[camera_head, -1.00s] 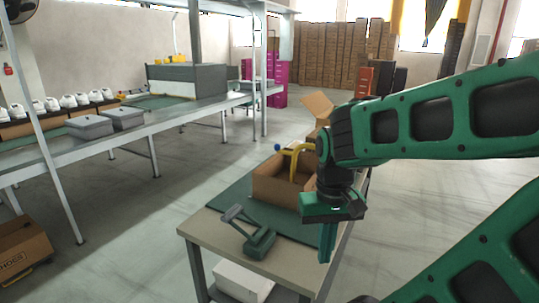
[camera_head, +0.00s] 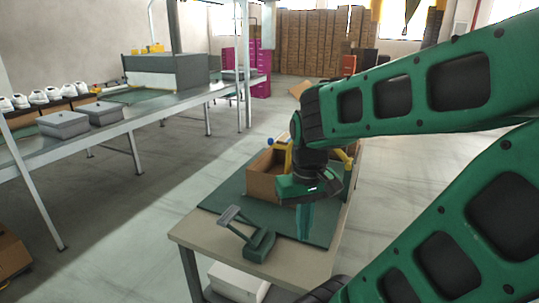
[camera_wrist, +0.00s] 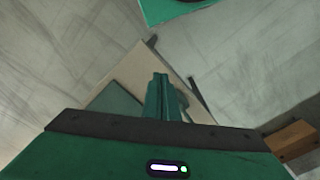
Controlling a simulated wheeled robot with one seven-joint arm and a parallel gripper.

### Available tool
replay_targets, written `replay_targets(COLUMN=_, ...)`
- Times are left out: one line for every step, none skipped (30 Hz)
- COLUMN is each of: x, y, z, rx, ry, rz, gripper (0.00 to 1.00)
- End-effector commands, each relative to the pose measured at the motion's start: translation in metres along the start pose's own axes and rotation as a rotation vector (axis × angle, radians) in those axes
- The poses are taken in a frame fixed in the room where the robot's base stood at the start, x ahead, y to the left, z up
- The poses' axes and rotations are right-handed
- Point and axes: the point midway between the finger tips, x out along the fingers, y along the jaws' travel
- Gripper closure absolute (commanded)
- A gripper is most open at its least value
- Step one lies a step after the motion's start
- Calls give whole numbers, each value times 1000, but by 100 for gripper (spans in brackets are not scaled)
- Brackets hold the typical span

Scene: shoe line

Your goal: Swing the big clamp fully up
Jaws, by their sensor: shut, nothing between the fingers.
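A yellow clamp arm with a blue knob (camera_head: 283,143) stands at the cardboard box on the table, partly hidden by my wrist. Another yellow piece (camera_head: 346,156) shows to the right of my wrist; I cannot tell whether it belongs to the same clamp. My gripper (camera_head: 305,236) points down over the table's right side, in front of the box and apart from the yellow parts. In the wrist view my gripper's fingers (camera_wrist: 161,78) are together with nothing between them. No yellow part shows in the wrist view.
The open cardboard box (camera_head: 264,185) sits on a dark green mat (camera_head: 222,197). A grey-green tool with a handle (camera_head: 258,246) lies in front of it on the table (camera_head: 205,240). A long conveyor bench (camera_head: 130,118) with grey boxes (camera_head: 63,123) runs at the left. The floor between is clear.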

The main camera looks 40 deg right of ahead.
Motion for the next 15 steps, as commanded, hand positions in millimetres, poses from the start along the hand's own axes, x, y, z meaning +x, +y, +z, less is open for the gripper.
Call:
replay_targets(x=3, y=3, z=-15, rx=-33, ry=6, rz=22, gripper=100)
replay_targets(x=4, y=6, z=-26, rx=-60, ry=17, rz=37, gripper=100)
replay_targets(x=7, y=10, z=-41, rx=-101, ry=30, rz=61, gripper=100)
replay_targets(x=9, y=14, z=-53, rx=-133, ry=40, rz=82, gripper=100)
replay_targets(x=10, y=18, z=-66, rx=-168, ry=51, rz=105, gripper=100)
replay_targets(x=14, y=22, z=-83, rx=-216, ry=62, rz=137, gripper=100)
replay_targets(x=16, y=26, z=-96, rx=-254, ry=71, rz=163, gripper=100)
replay_targets(x=18, y=30, z=-108, rx=-291, ry=79, rz=189, gripper=100)
replay_targets(x=21, y=35, z=-125, rx=-341, ry=87, rz=227, gripper=100)
replay_targets(x=23, y=38, z=-137, rx=-380, ry=92, rz=255, gripper=100)
replay_targets(x=25, y=42, z=-150, rx=-420, ry=96, rz=286, gripper=100)
replay_targets(x=28, y=47, z=-166, rx=-473, ry=100, rz=328, gripper=100)
replay_targets(x=31, y=50, z=-178, rx=-516, ry=101, rz=359, gripper=100)
replay_targets(x=32, y=54, z=-190, rx=-557, ry=101, rz=393, gripper=100)
replay_targets(x=36, y=58, z=-206, rx=-615, ry=99, rz=438, gripper=100)
